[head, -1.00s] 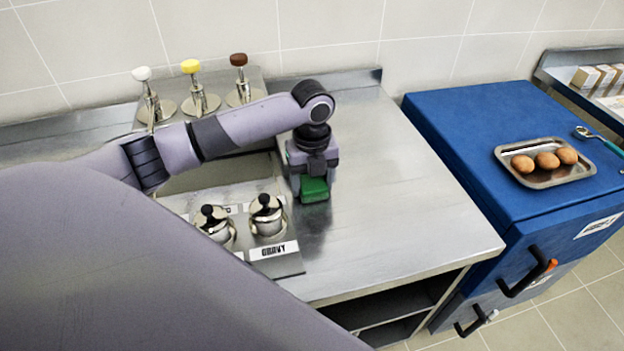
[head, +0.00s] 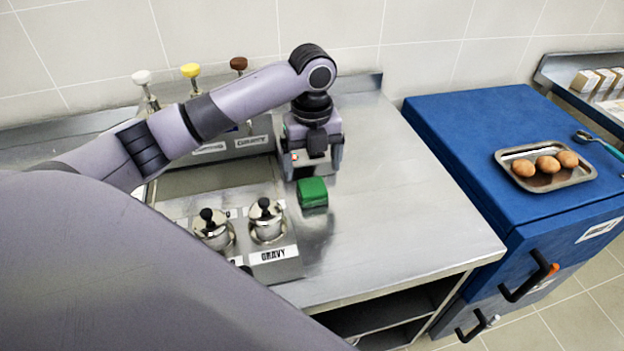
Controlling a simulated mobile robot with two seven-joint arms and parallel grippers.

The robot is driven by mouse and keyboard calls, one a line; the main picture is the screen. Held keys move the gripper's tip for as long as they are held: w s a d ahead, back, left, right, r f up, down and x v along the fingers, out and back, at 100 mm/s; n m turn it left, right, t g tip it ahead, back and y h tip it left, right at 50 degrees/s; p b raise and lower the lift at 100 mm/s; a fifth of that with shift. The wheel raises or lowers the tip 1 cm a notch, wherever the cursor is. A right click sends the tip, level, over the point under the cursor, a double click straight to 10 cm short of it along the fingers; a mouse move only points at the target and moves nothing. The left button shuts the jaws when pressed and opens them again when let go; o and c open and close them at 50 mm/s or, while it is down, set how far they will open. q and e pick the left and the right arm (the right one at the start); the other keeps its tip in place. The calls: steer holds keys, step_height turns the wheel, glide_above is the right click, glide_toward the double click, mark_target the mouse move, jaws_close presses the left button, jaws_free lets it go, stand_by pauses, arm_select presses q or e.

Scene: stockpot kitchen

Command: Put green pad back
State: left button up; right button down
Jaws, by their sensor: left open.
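The green pad (head: 312,192) is a small green block lying on the steel counter (head: 390,215), just right of the lidded pots. My left gripper (head: 313,172) is above and behind the pad, pointing down. Its fingers are apart with nothing between them, and the pad is clear of them. My right gripper is not in view.
Two lidded pots (head: 267,222) stand in a steel holder labelled gravy, left of the pad. Pump dispensers (head: 192,85) stand at the back. The counter right of the pad is clear.

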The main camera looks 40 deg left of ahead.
mark_target(312, 186)
arm_select(q)
step_height(312, 186, up, 6)
steer(key=shift+f, duration=0.25)
steer(key=shift+s+f, duration=0.1)
stand_by(0.4)
